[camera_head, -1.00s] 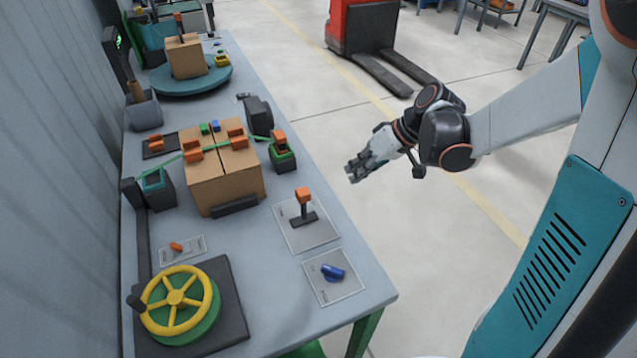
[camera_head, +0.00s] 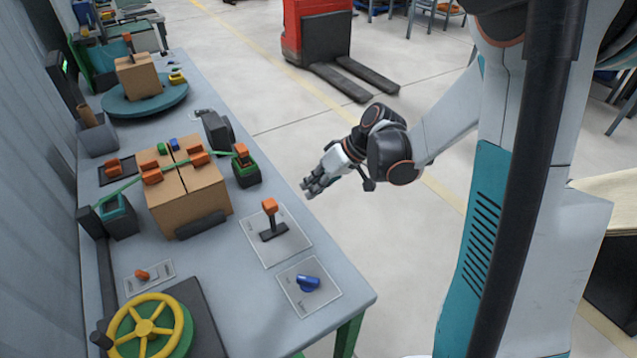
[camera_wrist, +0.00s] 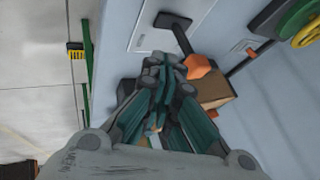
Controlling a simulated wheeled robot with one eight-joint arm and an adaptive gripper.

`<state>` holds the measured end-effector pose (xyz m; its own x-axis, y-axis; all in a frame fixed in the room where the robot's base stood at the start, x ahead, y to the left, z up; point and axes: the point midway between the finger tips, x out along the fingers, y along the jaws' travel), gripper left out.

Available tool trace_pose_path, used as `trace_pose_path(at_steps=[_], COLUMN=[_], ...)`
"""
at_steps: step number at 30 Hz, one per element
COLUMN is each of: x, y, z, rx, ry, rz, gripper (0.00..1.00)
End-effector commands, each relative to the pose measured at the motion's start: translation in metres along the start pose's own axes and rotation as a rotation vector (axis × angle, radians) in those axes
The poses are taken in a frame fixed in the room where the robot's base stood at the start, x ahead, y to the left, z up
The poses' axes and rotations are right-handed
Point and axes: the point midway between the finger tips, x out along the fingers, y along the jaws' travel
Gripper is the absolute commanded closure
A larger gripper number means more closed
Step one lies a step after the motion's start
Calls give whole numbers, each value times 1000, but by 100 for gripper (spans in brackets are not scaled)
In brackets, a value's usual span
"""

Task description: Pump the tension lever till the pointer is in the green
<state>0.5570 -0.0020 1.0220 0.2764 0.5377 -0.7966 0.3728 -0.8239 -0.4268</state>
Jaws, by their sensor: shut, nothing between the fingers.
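An upright lever with an orange knob (camera_head: 270,205) stands on a pale plate (camera_head: 290,243) near the bench's right edge. In the wrist view its orange knob (camera_wrist: 197,66) and dark stem show just beyond my fingers. My gripper (camera_head: 312,186) is shut and empty, to the right of this lever and apart from it in the head view. My closed fingers (camera_wrist: 163,68) also fill the middle of the wrist view. A green-and-black unit with an orange top (camera_head: 242,152) sits beside the strapped box. I cannot make out a pointer or green zone.
The cardboard box (camera_head: 188,206) carries a green strap and orange blocks. A blue knob (camera_head: 308,283) is in front of the lever; a yellow handwheel (camera_head: 146,328) is front left. A turntable (camera_head: 146,101) stands at the back. The floor right of the bench is open, with a red pallet truck (camera_head: 318,30) behind.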

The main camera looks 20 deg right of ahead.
Motion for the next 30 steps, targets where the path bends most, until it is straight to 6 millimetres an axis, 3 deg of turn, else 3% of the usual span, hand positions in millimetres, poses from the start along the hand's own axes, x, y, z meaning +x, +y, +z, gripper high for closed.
trace_pose_path(at_steps=[1, 7, 15, 30], x=[14, 49, 60, 61], y=[1, -2, -31, -36], z=[1, 1, 0, -1], rx=[-2, -2, 0, -1], ry=[-1, -1, 0, 0], rz=[-1, -1, 0, 3], gripper=[100, 100, 100, 100])
